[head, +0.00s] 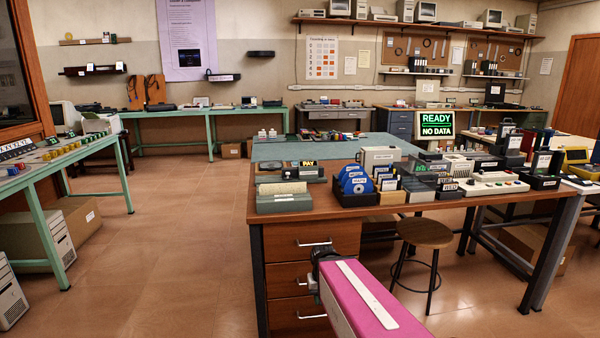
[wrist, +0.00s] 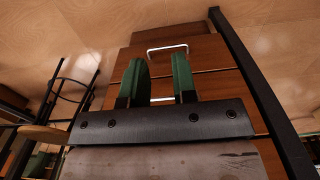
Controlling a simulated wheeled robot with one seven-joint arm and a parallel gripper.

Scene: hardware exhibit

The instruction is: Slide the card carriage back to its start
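I cannot make out for sure which thing is the card carriage. A low grey-green machine (head: 284,203) with a pale strip along its top sits at the front left corner of the wooden desk (head: 400,211); it is too small to tell any carriage or its position on it. My gripper (wrist: 157,70) shows in the wrist view with its two green fingers apart and nothing between them. Behind the fingers are the desk's wooden drawer fronts (wrist: 200,50). In the head view my pink arm hides part of the drawers, and my gripper is below the desktop, apart from the machine.
Disk boxes (head: 356,181), a beige box machine (head: 380,157) and several small devices crowd the desk. A screen reading READY, NO DATA (head: 436,125) stands behind. A round stool (head: 424,234) is right of the drawers. The floor (head: 170,240) left of the desk is clear.

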